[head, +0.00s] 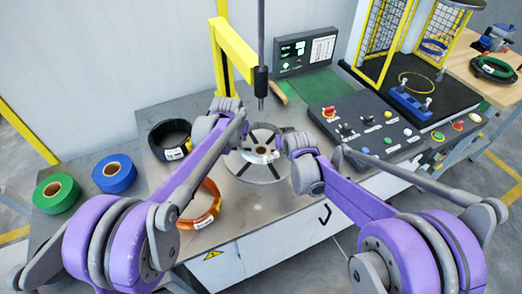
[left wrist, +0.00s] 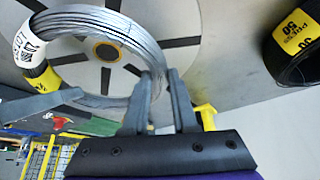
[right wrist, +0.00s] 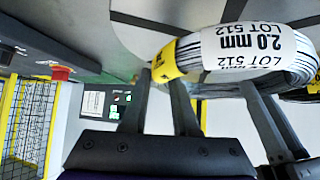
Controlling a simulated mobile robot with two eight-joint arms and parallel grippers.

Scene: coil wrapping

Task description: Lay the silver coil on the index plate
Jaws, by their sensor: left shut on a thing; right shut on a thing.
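The silver coil (left wrist: 128,38) is a ring of grey wire with a yellow and white label, held near the index plate (head: 264,177). The round, slotted plate also shows behind it in the left wrist view (left wrist: 185,22). My left gripper (left wrist: 162,80) is shut on the coil's rim. My right gripper (right wrist: 160,82) is shut on the coil beside its label (right wrist: 256,48). In the head view my arms partly hide the coil. I cannot tell whether it touches the plate.
A black coil (head: 170,140) and an orange coil (head: 201,207) lie left of the plate. A dark vertical spindle (head: 261,82) hangs above the plate. A control panel (head: 362,128) lies to the right.

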